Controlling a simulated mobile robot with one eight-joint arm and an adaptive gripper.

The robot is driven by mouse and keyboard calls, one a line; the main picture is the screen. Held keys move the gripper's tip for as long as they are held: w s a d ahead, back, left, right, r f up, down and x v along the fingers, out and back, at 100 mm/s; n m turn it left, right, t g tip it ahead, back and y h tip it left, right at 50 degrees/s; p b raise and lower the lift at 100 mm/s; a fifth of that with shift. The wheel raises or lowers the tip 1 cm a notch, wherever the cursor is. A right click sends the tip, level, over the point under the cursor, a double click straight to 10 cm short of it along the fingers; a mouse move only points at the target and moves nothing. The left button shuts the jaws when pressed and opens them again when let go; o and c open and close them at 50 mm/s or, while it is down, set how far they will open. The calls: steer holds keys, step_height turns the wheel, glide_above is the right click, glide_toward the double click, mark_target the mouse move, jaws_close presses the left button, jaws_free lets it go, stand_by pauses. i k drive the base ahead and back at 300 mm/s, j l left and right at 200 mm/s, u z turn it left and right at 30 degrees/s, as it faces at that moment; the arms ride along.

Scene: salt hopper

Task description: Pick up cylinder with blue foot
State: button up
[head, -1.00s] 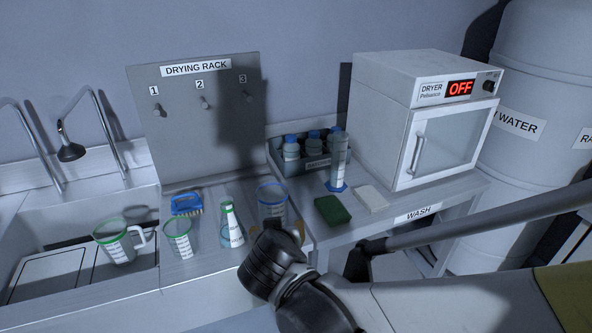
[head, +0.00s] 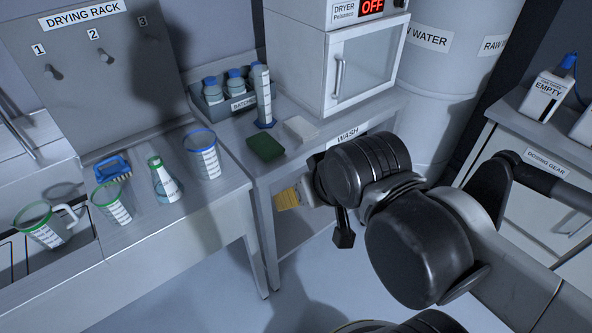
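The cylinder with the blue foot (head: 263,97) stands upright on the right-hand table, in front of the bottle crate and left of the dryer. It is a tall clear cylinder with a white label, and its blue foot rests on the tabletop. My gripper (head: 290,198) is in front of the table, lower and a little right of the cylinder in the picture, apart from it. Yellowish finger parts show at its left end. The wrist hides much of it, so I cannot tell its opening.
A green sponge (head: 265,148) and a white pad (head: 300,128) lie near the cylinder. A crate (head: 222,116) of blue-capped bottles stands behind it. The dryer (head: 368,65) is to the right. A blue-rimmed beaker (head: 203,158) and green-rimmed vessels stand to the left.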

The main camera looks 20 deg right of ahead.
mark_target(265, 120)
steer(key=i+j+z, duration=0.1)
steer(key=i+j, duration=0.35)
steer(key=j, duration=0.2)
steer(key=i+j+z, duration=0.15)
steer(key=j, duration=0.2)
